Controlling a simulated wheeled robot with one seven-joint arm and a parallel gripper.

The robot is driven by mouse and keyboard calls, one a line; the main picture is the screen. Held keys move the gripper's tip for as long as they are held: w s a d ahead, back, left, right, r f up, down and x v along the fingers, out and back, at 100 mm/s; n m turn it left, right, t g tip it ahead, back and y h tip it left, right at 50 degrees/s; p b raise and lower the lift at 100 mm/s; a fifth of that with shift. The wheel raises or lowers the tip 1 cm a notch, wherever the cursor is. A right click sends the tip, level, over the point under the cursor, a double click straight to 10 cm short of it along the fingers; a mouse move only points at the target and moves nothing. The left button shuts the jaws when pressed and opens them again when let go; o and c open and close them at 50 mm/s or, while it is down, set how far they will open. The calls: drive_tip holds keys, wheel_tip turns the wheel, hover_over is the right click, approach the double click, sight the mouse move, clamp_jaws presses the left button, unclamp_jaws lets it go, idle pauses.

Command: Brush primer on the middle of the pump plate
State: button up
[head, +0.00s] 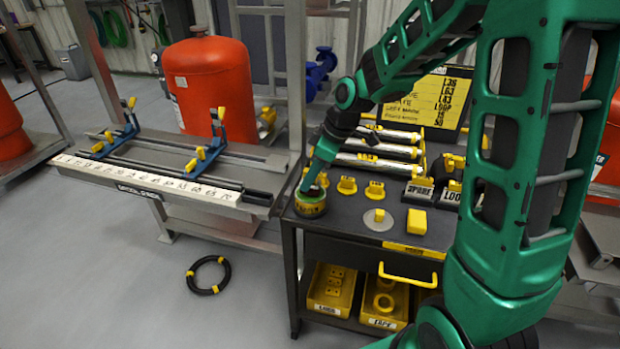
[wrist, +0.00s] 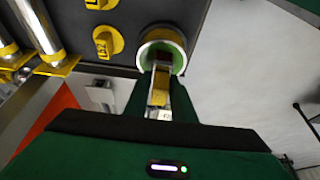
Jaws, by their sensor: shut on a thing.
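A round pot (head: 311,204) with a yellow label stands on the near left corner of the dark cart top. My gripper (head: 318,184) is directly above it, pointing down. In the wrist view the pot (wrist: 181,38) shows a pale rim and a green inside. My gripper (wrist: 161,88) is shut on a narrow yellowish handle, seemingly the brush (wrist: 160,97), whose far end reaches into the pot. The bristles are not clear. I cannot tell for sure which thing is the pump plate; a round grey disc (head: 371,223) with a yellow knob lies on the cart.
Yellow labelled knobs (head: 347,186), a yellow block (head: 417,222) and labelled blocks (head: 419,190) stand on the cart. Silver tubes (head: 375,160) lie behind them. Left is a steel skid with blue clamps (head: 208,158) and a numbered strip (head: 150,180). A black ring (head: 208,289) lies on the floor.

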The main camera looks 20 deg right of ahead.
drive_tip(key=shift+r, duration=3.35)
